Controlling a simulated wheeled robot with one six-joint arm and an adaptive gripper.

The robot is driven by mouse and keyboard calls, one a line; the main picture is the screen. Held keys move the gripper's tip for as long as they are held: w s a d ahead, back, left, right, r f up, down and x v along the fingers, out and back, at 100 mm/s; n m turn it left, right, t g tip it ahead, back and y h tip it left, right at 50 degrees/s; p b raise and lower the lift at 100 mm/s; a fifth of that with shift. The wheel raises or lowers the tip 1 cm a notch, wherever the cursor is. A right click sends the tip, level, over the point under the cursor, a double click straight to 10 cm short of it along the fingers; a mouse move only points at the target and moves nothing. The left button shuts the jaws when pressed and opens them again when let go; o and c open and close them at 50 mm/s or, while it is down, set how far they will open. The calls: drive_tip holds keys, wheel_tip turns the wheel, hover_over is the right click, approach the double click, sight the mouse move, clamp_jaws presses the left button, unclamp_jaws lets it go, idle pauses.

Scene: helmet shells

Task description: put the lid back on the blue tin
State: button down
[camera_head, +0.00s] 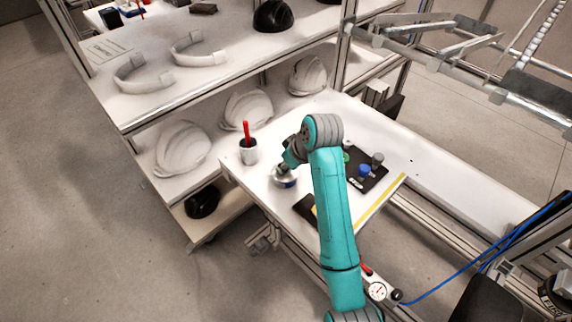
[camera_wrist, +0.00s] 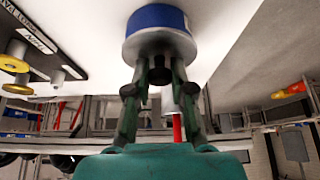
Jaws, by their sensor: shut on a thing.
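The blue tin (camera_head: 287,184) stands on the white table near its left front edge; it is a short round tin with a blue band. In the wrist view the tin (camera_wrist: 157,17) shows at top centre, with a pale metal lid (camera_wrist: 160,44) at its gripper-side end. My gripper (camera_wrist: 160,66) has its two green fingers closed in at the middle of the lid, where they hide most of its grip. In the head view my gripper (camera_head: 286,169) is directly over the tin. The lid lies in line with the tin; I cannot tell whether it is fully seated.
A cup with a red-handled thing (camera_head: 248,151) stands left of the tin. A black mat (camera_head: 372,181) with several small pieces, including a blue one (camera_head: 364,170), lies to the right. A dark tray (camera_head: 304,208) lies near the front edge. Shelves with white helmet shells (camera_head: 182,149) stand behind.

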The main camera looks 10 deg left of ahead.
drive_tip(key=shift+c, duration=2.2)
unclamp_jaws()
drive_tip(key=shift+r, duration=0.15)
drive_tip(key=shift+r, duration=3.35)
clamp_jaws()
